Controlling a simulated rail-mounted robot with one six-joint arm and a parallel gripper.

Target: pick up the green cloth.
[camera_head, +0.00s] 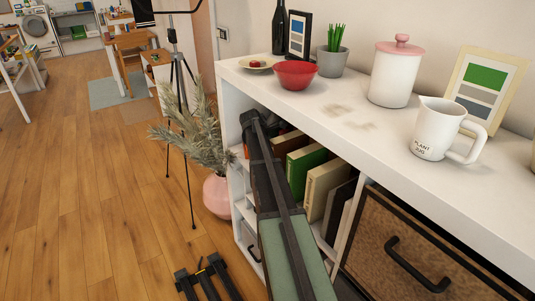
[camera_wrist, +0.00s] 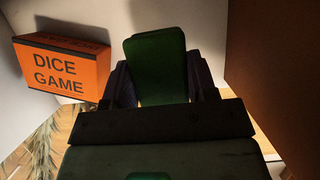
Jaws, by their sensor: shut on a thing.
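The green cloth (camera_wrist: 157,62) shows in the wrist view as a dark green, folded-looking piece standing between the two fingers of my gripper (camera_wrist: 164,80). My gripper is shut on it, inside a shelf compartment. In the head view my arm reaches into the left part of the white shelf unit (camera_head: 240,75) and hides the gripper and the cloth. Whether the cloth touches the compartment floor cannot be told.
An orange "DICE GAME" box (camera_wrist: 62,68) stands close to the left of the gripper. A brown panel (camera_wrist: 283,60) is near on the right. Several books (camera_head: 305,165) stand further right in the shelf. A mug (camera_head: 437,128), canister (camera_head: 394,75) and red bowl (camera_head: 295,75) stand on top.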

